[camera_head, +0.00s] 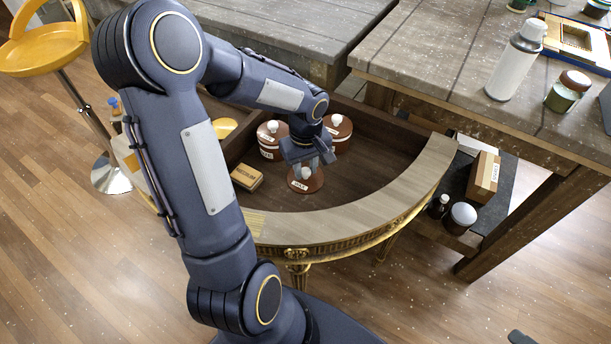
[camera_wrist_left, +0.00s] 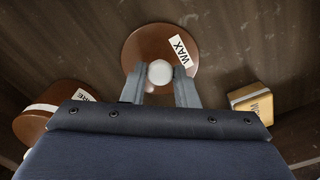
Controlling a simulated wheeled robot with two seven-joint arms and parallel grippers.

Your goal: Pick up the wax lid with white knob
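The wax lid (camera_head: 301,186) is a round brown disc with a white knob and a white WAX label. It lies on the dark floor of the curved console. In the left wrist view the lid (camera_wrist_left: 150,45) is at top centre, its white knob (camera_wrist_left: 160,72) between my fingertips. My left gripper (camera_head: 311,165) is right above the lid. In the left wrist view its fingers (camera_wrist_left: 159,78) stand apart on both sides of the knob, with narrow gaps seeming to show; contact cannot be told for sure. My right gripper cannot be made out.
Two brown lidded pots with white knobs (camera_head: 268,141) (camera_head: 342,132) stand behind the lid. A small yellow labelled box (camera_head: 246,178) lies left of it. The console's raised curved rim (camera_head: 391,203) bounds the front; the floor right of the lid is clear.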

